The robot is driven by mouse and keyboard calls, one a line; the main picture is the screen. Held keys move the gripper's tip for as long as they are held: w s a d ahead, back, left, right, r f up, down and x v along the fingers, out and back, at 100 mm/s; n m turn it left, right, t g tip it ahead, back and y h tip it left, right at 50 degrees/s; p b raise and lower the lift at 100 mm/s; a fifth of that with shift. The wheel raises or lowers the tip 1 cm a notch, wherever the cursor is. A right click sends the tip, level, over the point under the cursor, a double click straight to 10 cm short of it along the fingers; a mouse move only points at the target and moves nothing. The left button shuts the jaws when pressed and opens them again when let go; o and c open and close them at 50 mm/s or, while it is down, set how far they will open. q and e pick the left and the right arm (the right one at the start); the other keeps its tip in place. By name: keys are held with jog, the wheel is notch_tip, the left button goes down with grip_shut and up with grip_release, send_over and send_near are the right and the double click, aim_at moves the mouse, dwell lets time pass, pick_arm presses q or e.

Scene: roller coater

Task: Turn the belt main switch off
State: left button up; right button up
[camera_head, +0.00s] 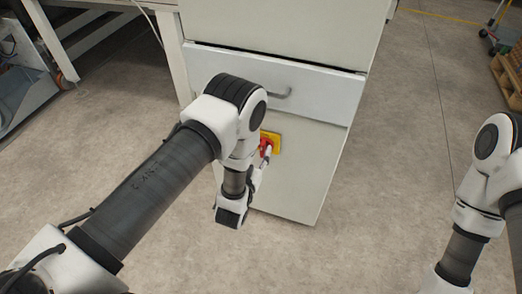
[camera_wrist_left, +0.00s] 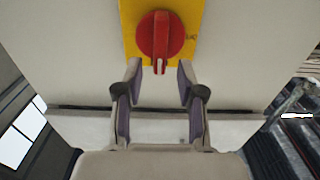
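The belt main switch is a red rotary knob (camera_wrist_left: 160,36) on a yellow plate (camera_wrist_left: 130,12), mounted on the pale cabinet front. In the left wrist view its handle bar stands in line with the picture's vertical. In the head view the red knob (camera_head: 265,149) and yellow plate (camera_head: 276,142) show just right of my left wrist, partly hidden by it. My left gripper (camera_wrist_left: 157,72) is open, with one finger on each side of the handle's lower end. I cannot tell whether either finger touches it. My right arm shows at the right edge; its gripper is out of frame.
A white table frame (camera_head: 172,45) stands to the left. A wooden pallet (camera_head: 508,80) lies at the far right. The floor between cabinet and right arm is clear.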

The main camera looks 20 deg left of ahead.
pick_arm(q)
jog(key=shift+w+d, duration=0.1)
jog(key=shift+w, duration=0.75)
grip_shut()
jog(key=shift+r+n, duration=0.1)
jog(key=shift+n, duration=0.2)
jog(key=n+p, duration=0.1)
jog(key=a+n+p, duration=0.1)
jog(key=n, duration=0.1)
jog(key=n+p, duration=0.1)
jog(key=n, duration=0.3)
jog(key=a+f+n+p, duration=0.1)
jog(key=n+p, duration=0.1)
jog(key=n, duration=0.3)
jog(key=f+n+p, duration=0.1)
jog(key=n, duration=0.4)
jog(key=shift+a+f+p, duration=0.2)
jog(key=shift+p, duration=0.15)
jog(key=shift+n, duration=0.3)
